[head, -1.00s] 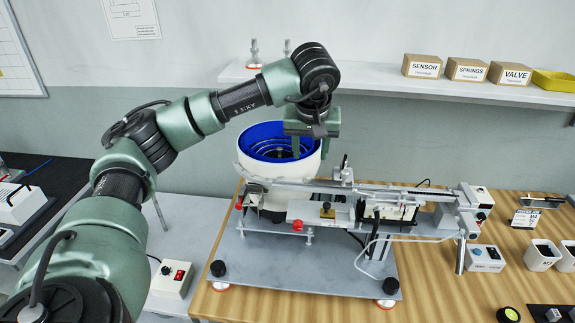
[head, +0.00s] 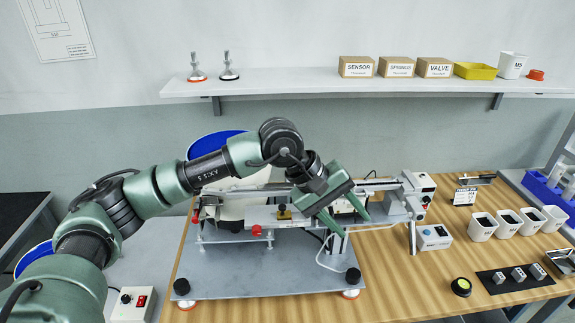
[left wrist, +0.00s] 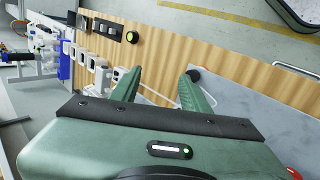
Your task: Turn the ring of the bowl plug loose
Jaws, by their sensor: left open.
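My left gripper (head: 356,227) is open and empty, pointing down and right over the right part of the grey base plate (head: 265,285), near a white cable (head: 330,262). In the left wrist view its two green fingers (left wrist: 160,92) stand apart with nothing between them. My right gripper is not in view.
A linear track (head: 375,184) runs right from the bowl to a white unit (head: 418,183). White cups (head: 507,224) and a black tray (head: 515,280) are on the wooden table at right. A box with a red switch (head: 141,301) is at lower left. The table's front middle is clear.

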